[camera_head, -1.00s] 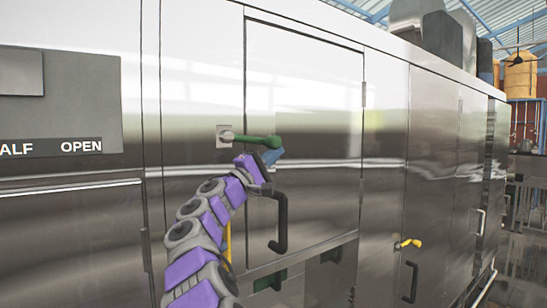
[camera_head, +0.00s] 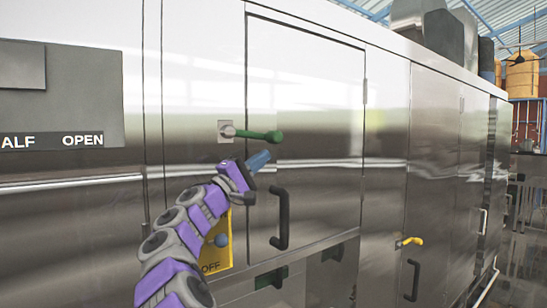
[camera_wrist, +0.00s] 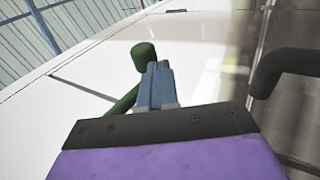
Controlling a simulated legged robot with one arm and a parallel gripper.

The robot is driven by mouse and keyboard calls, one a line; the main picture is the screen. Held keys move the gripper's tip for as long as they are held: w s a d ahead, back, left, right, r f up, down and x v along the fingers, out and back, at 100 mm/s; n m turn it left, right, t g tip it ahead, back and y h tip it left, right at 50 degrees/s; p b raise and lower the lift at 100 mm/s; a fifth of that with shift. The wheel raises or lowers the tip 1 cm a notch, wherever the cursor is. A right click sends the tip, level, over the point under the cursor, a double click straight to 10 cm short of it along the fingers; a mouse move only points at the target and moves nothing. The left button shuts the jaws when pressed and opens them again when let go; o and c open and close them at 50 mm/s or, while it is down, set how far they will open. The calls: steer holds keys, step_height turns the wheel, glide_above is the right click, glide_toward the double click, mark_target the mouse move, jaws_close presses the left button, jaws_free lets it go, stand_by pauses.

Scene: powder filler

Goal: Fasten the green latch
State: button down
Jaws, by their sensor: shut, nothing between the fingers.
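The green latch (camera_head: 258,135) is a handle on a pale square mount on the steel cabinet front. It lies nearly level, pointing right across the left edge of a door (camera_head: 320,110). My gripper (camera_head: 260,158) has blue fingers that are shut and empty. In the head view it is just below the latch's knob end, with a small gap in the picture. In the wrist view the green latch (camera_wrist: 144,56) shows beyond the blue fingers (camera_wrist: 157,85), which hide part of its bar. I cannot tell whether they touch.
A black door handle (camera_head: 281,218) stands just right of and below my gripper. A yellow panel marked OFF (camera_head: 217,264) is partly behind my arm. A yellow latch (camera_head: 409,241) sits on another door to the right. Free room lies before the smooth cabinet front.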

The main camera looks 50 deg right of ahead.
steer(key=b+v, duration=0.2)
steer(key=v, duration=0.9)
steer(key=shift+w+a+f, duration=0.15)
steer(key=shift+f, duration=0.25)
steer(key=shift+a, duration=0.15)
